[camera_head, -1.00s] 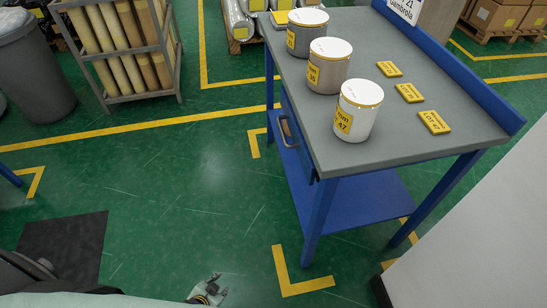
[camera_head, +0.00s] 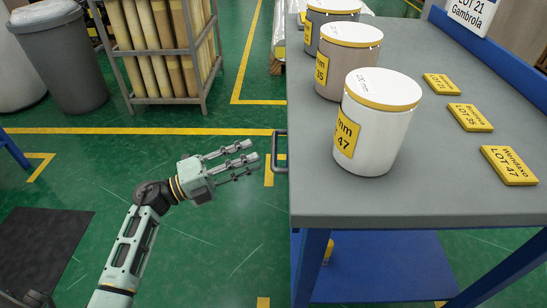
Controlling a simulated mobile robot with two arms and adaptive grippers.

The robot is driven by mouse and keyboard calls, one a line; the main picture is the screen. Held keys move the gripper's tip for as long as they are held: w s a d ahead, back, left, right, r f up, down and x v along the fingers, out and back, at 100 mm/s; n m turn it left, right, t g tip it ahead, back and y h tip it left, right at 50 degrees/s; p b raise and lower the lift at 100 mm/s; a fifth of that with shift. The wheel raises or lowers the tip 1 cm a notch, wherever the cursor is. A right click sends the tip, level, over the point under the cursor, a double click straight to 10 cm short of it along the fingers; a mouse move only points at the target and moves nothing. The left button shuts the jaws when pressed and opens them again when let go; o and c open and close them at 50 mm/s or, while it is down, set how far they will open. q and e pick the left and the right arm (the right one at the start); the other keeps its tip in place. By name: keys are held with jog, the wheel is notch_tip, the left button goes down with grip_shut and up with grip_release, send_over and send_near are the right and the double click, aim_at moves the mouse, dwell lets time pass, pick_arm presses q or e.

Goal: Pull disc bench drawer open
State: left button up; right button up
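The disc bench (camera_head: 440,200) has a grey top and a blue frame and stands on the right. Its dark drawer handle (camera_head: 274,151) sticks out past the left edge of the bench top. The drawer front is hidden under the top, so I cannot tell from it how far the drawer is out. In the picture a small gap shows between the fingertips and the handle. My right gripper is out of view.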

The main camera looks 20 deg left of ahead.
aim_at(274, 147)
pick_arm(q)
jog(key=x, duration=0.7)
jog(key=shift+w+d, duration=0.15)
jog(key=shift+w, duration=0.05)
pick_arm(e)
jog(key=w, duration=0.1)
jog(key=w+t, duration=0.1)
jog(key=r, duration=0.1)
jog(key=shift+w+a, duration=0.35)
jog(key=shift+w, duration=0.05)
pick_arm(q)
jog(key=shift+c, duration=0.3)
grip_shut()
